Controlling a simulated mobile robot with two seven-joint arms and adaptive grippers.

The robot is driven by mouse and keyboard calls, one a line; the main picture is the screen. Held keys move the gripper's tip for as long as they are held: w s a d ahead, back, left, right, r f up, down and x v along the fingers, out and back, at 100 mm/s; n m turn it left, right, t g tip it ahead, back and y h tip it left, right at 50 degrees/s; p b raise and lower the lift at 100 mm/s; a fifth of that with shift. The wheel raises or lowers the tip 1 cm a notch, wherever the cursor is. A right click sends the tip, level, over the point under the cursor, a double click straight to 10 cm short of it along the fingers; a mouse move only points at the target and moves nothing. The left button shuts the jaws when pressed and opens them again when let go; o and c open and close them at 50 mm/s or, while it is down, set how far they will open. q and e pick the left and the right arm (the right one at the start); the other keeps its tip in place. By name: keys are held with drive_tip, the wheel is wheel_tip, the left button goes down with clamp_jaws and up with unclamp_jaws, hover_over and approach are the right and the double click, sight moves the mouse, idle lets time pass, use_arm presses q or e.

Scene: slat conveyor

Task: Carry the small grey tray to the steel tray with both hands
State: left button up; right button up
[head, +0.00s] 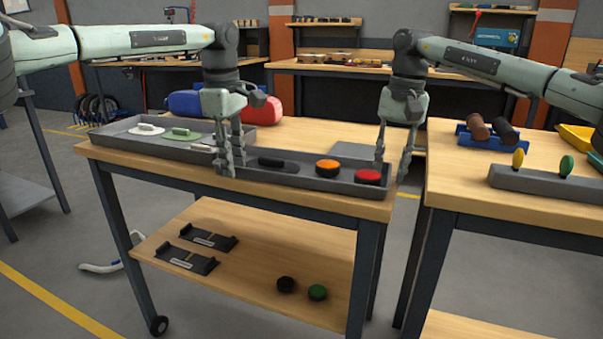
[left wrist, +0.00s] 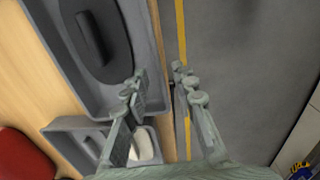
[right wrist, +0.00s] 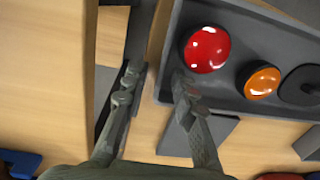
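A long grey tray (head: 318,188) lies along the front of the near wooden table. It holds a black oval piece (head: 278,163), an orange round piece (head: 328,168) and a red round piece (head: 368,177). My left gripper (head: 233,165) is open near its left end; in the left wrist view its fingers stand either side of the tray's wall (left wrist: 152,50), with gaps. My right gripper (head: 393,170) is open at the right end, its fingers either side of the end wall in the right wrist view (right wrist: 155,82). I cannot tell which thing is the steel tray.
A second grey tray (head: 112,138) with white and green pieces adjoins on the left. Blue and red rounded things (head: 262,110) stand behind. Across a gap, the right table (head: 455,178) carries a grey holder (head: 540,184) with yellow and green ovals, and a blue rack (head: 480,143).

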use_arm(q)
drive_tip(key=shift+f, duration=0.1)
drive_tip(key=shift+c, duration=0.5)
use_arm(e)
drive_tip(key=shift+f, duration=0.1)
drive_tip(key=shift+c, duration=0.5)
use_arm(q)
clamp_jaws()
use_arm(e)
clamp_jaws()
